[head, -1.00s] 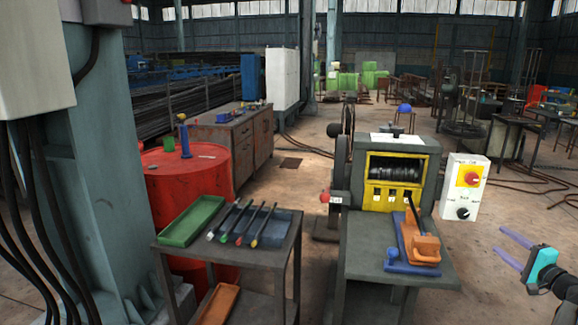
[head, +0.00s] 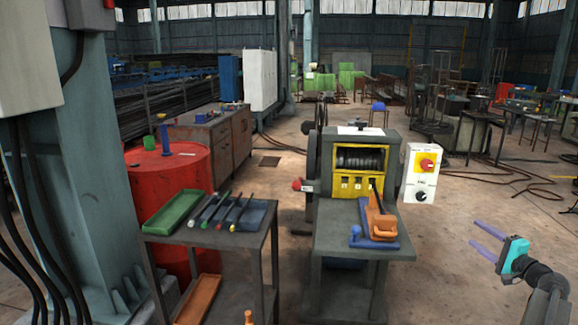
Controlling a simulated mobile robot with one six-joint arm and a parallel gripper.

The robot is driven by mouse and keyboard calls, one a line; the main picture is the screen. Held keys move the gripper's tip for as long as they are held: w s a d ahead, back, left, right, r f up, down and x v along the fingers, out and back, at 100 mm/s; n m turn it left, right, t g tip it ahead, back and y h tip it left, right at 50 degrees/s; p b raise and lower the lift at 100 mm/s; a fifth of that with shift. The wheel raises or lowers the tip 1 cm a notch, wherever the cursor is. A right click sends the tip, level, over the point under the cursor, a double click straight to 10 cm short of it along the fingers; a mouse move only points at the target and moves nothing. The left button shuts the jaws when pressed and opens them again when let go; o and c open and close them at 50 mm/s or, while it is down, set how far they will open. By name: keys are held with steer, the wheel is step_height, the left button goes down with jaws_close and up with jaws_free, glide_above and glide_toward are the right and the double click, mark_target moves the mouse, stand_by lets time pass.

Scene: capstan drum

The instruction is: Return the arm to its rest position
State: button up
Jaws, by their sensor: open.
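My gripper (head: 480,236) is at the lower right of the head view. Its two purple fingers are spread apart with nothing between them. It hangs over bare floor, to the right of the machine bench (head: 335,240) and touching nothing. The teal wrist part and dark arm links run down to the lower right edge.
The capstan machine (head: 360,158) stands on the bench, with an orange and blue fixture (head: 378,220) in front. A white control box (head: 420,173) is on its right. A dark cart (head: 225,238) with trays and several rods stands left, by a red drum (head: 172,185).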

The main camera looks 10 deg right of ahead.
steer(key=w+a+f+n+g+y+p, duration=0.1)
steer(key=w+a+f+n+g+y, duration=0.2)
steer(key=a+f, duration=0.8)
steer(key=w+a+f+n+g+y, duration=0.1)
steer(key=w+a+f+g+y, duration=0.2)
steer(key=a+f, duration=0.85)
steer(key=s+a+f+n+g+p, duration=0.1)
steer(key=a+f+n+g, duration=0.15)
steer(key=a+f, duration=0.6)
steer(key=s+a+f+n+g+p, duration=0.1)
steer(key=s+a+f+g, duration=0.2)
steer(key=a, duration=1)
steer(key=s+a+f+n+g, duration=0.4)
steer(key=s+a+f+g, duration=0.2)
steer(key=s+a+f, duration=0.75)
steer(key=s+a+f+n+g+h+p, duration=0.1)
steer(key=s+a+n+g+h, duration=0.2)
steer(key=s, duration=0.7)
steer(key=s+a+f+n+g+h+p, duration=0.1)
steer(key=s+a+f+n+g+h, duration=0.1)
steer(key=s, duration=0.8)
steer(key=shift+a+f+n+g+h, duration=0.25)
steer(key=shift+a+n+g+h, duration=0.25)
steer(key=shift+a+n, duration=0.2)
